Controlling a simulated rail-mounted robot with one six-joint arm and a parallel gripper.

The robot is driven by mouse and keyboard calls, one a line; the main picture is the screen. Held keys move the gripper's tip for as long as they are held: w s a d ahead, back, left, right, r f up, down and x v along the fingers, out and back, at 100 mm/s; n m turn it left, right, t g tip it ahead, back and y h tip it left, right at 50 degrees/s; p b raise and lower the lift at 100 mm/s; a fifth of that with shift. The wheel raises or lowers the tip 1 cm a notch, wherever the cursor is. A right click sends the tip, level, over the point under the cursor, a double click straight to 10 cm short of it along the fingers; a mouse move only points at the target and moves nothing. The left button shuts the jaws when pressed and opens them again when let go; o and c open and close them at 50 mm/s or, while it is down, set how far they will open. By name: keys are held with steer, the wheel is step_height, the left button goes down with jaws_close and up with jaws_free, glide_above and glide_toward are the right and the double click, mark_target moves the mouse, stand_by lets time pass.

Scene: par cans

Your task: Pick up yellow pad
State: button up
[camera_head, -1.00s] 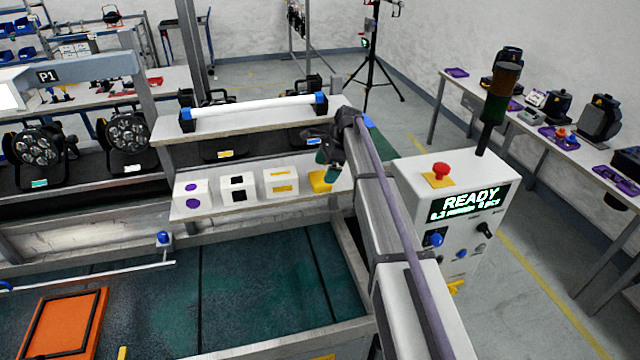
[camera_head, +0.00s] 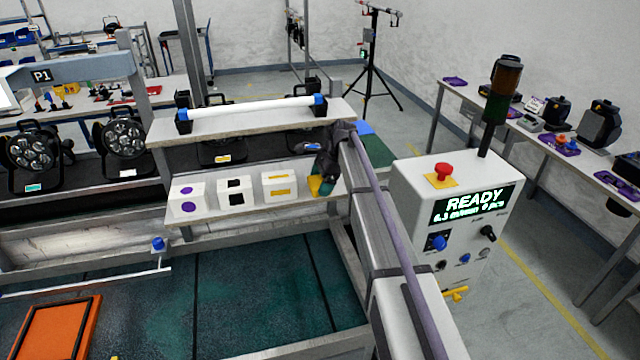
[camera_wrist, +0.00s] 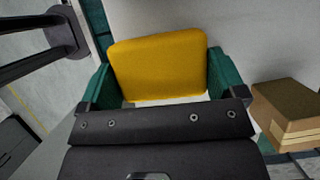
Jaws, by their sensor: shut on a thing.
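The yellow pad (camera_wrist: 158,68) is a flat block with rounded corners. In the wrist view it sits between the two green fingers of my gripper (camera_wrist: 162,80), which is shut on it. In the head view the yellow pad (camera_head: 315,185) shows at the right end of the white shelf, partly hidden by my dark gripper (camera_head: 325,183). I cannot tell whether the pad still touches the shelf.
A white tube (camera_head: 250,106) lies on the upper shelf. A control box (camera_head: 455,225) stands right.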

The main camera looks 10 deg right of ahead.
mark_target(315, 181)
steer(key=shift+r+p, duration=0.5)
steer(key=shift+r, duration=0.1)
step_height(315, 181, up, 3)
steer(key=p, duration=0.3)
steer(key=s+d, duration=0.1)
steer(key=s, duration=0.8)
steer(key=s+d, duration=0.2)
steer(key=s, duration=0.6)
steer(key=shift+s+d+f+b, duration=0.3)
steer(key=shift+s+f+b, duration=0.05)
steer(key=shift+s, duration=0.05)
